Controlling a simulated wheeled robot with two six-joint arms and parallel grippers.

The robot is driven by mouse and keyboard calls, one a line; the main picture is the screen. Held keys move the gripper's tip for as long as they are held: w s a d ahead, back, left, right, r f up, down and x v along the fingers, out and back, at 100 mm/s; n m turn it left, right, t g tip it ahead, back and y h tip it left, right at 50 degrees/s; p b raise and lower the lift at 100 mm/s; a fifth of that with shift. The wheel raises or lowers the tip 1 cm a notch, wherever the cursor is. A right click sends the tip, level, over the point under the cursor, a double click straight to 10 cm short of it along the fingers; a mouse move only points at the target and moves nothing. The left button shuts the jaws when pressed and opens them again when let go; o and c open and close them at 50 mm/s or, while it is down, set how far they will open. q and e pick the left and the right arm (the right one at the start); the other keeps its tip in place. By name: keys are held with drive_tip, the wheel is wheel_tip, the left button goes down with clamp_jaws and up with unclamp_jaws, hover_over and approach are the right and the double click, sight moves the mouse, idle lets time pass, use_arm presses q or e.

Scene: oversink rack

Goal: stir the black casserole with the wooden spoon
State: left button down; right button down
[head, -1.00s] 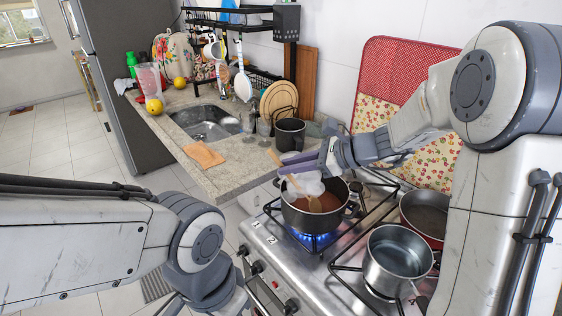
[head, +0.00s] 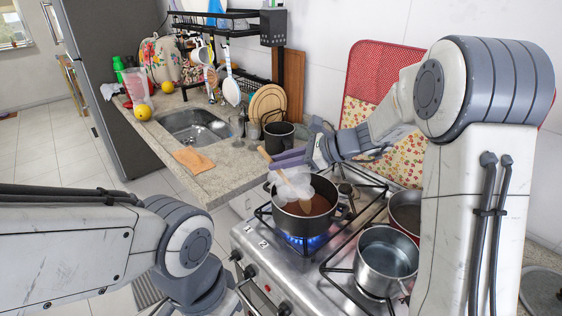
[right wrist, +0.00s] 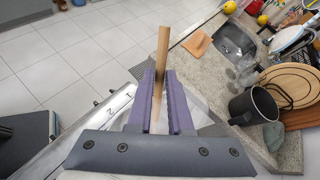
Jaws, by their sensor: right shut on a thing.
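The black casserole (head: 279,212) stands on a lit burner with reddish-brown liquid in it. The wooden spoon (head: 264,155) slants down into the casserole, its lower end in the liquid near the middle. Whitish steam partly veils it. My right gripper (head: 278,164) is shut on the spoon's handle above the casserole's far left rim. In the right wrist view the spoon handle (right wrist: 162,50) rises between the purple fingers (right wrist: 160,80). My left arm shows at lower left in the head view, but its gripper is out of view.
A steel pot (head: 386,262) and a red pan (head: 405,212) stand on the stove (head: 290,270) to the right. A dark mug (head: 279,134), an orange cloth (head: 193,159) and the sink (head: 195,127) are on the counter beyond. Blue flame burns under the casserole.

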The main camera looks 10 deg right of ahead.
wheel_tip(320, 180, up, 10)
drive_tip(key=p, duration=0.7)
drive_tip(key=shift+f+p, duration=0.15)
drive_tip(key=shift+p, duration=0.2)
idle(0.4)
wheel_tip(320, 180, up, 4)
drive_tip(key=p, duration=0.3)
idle(1.0)
